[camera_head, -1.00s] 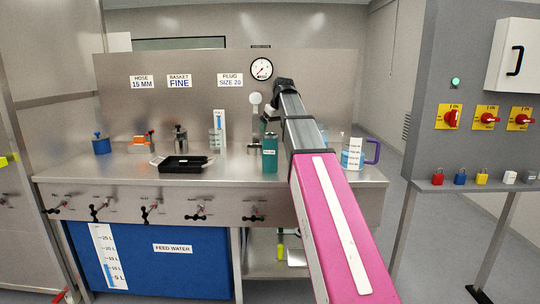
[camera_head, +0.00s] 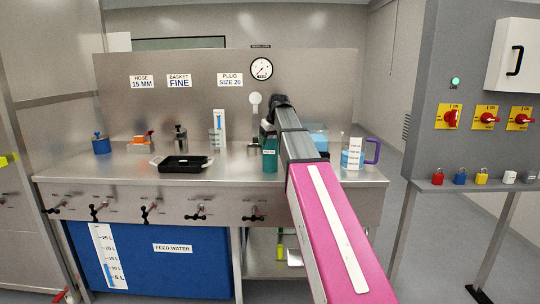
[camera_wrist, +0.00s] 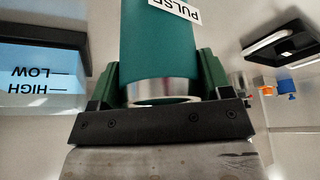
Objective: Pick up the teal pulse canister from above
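The teal pulse canister (camera_head: 269,158) stands upright on the steel bench, near its right part. In the wrist view the canister (camera_wrist: 160,45) fills the middle, with a silver rim towards my gripper and part of a white label reading PULSE. My gripper (camera_wrist: 160,85) is over the canister from above, with one green finger on each side of it. The fingers lie very close to the canister's sides; I cannot tell whether they press on it. In the head view my arm partly hides the gripper and the canister's top.
A black tray (camera_head: 182,164) lies left of the canister. A white jug with a purple handle (camera_head: 355,153) stands to the right, and a blue-and-white container (camera_wrist: 38,75) shows close by in the wrist view. Blue and metal canisters stand farther left. A steel panel rises behind.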

